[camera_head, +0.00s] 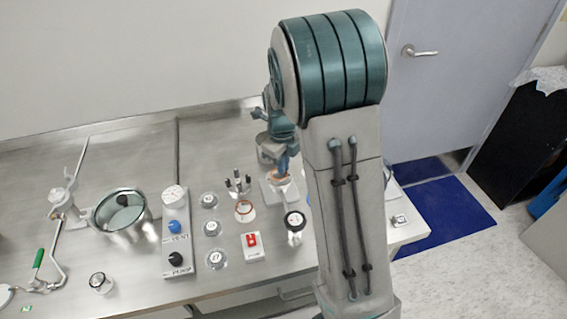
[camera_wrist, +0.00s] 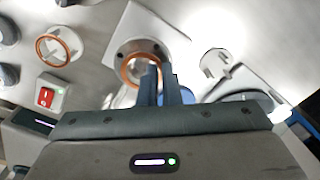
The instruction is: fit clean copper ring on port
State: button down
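A copper ring (camera_wrist: 126,72) is at the tips of my gripper's blue fingers (camera_wrist: 158,75) in the wrist view. The fingers are close together and look shut on the ring's near edge. The ring lies over the round metal port (camera_wrist: 133,47), which has bolt holes in its flange and stands on a pale square plate. Whether the ring touches the port or hangs just above it I cannot tell. In the head view my gripper (camera_head: 283,164) points down at the port's plate (camera_head: 270,193), and the copper ring (camera_head: 281,178) shows only in part beneath the fingers.
A second copper ring (camera_wrist: 40,48) lies to the left; it also shows in the head view (camera_head: 244,219). The bench's back left (camera_head: 110,160) is mostly clear.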

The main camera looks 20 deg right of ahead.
jog(key=shift+f, duration=0.4)
dwell(0.4)
jog(key=c, duration=1.5)
grip_release()
jog(key=shift+c, duration=0.2)
notch_tip(320, 180, up, 14)
jog(key=shift+a+b, duration=0.2)
jog(key=shift+b, duration=0.2)
jog(key=shift+s+f, duration=0.1)
